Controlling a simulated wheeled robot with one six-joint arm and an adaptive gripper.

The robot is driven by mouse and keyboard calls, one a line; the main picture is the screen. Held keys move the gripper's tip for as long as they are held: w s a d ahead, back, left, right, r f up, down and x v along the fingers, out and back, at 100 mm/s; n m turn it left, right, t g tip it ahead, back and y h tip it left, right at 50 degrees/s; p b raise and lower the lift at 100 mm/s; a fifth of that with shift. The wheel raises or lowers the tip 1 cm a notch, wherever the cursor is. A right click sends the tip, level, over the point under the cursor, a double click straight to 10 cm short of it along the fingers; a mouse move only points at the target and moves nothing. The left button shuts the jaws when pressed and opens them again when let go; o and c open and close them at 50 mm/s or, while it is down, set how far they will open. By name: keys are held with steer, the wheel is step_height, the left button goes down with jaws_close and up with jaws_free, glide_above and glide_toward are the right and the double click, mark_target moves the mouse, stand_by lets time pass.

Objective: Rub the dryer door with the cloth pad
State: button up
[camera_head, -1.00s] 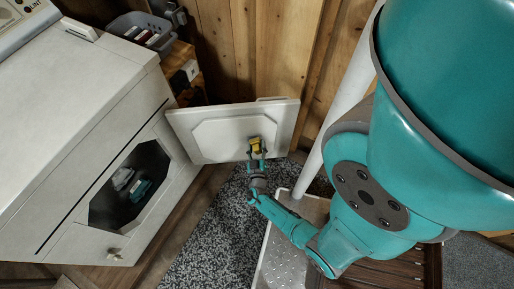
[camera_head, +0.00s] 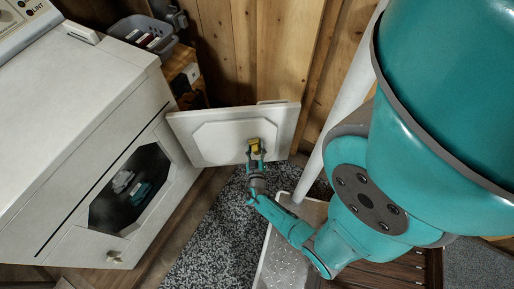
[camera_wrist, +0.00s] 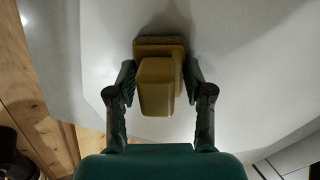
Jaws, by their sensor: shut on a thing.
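The dryer door (camera_head: 222,138) is a white panel with a raised octagon, swung open from the white dryer (camera_head: 95,140). It fills most of the wrist view (camera_wrist: 240,60). My gripper (camera_head: 255,152) is at the right part of the door. In the wrist view my gripper (camera_wrist: 161,92) is shut on the yellow-brown cloth pad (camera_wrist: 158,85), which has a block handle and a wider pad face. The pad's face is against or very near the door; exact contact is hard to tell. The pad also shows in the head view (camera_head: 254,145).
The dryer opening (camera_head: 130,190) holds some grey and teal cloth. A grey basket (camera_head: 143,35) stands on a wooden shelf behind the dryer. A speckled rug (camera_head: 215,235) lies below the door. A white pipe (camera_head: 335,110) stands right of the door.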

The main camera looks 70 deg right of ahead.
steer(key=shift+s+d, duration=0.15)
steer(key=shift+f, duration=0.35)
steer(key=shift+w+a, duration=0.3)
steer(key=shift+w, duration=0.3)
steer(key=shift+w+a, duration=0.25)
steer(key=shift+w, duration=0.35)
steer(key=shift+w+a, duration=0.3)
steer(key=shift+w, duration=0.3)
steer(key=shift+s+d, duration=0.3)
steer(key=shift+s, duration=0.3)
steer(key=shift+s+d, duration=0.25)
steer(key=shift+s, duration=0.35)
steer(key=shift+s+d, duration=0.3)
steer(key=shift+s, duration=0.3)
steer(key=shift+a, duration=0.1)
steer(key=shift+s+v, duration=0.15)
steer(key=shift+v, duration=1.3)
steer(key=shift+s+v, duration=0.1)
steer(key=shift+v, duration=1.35)
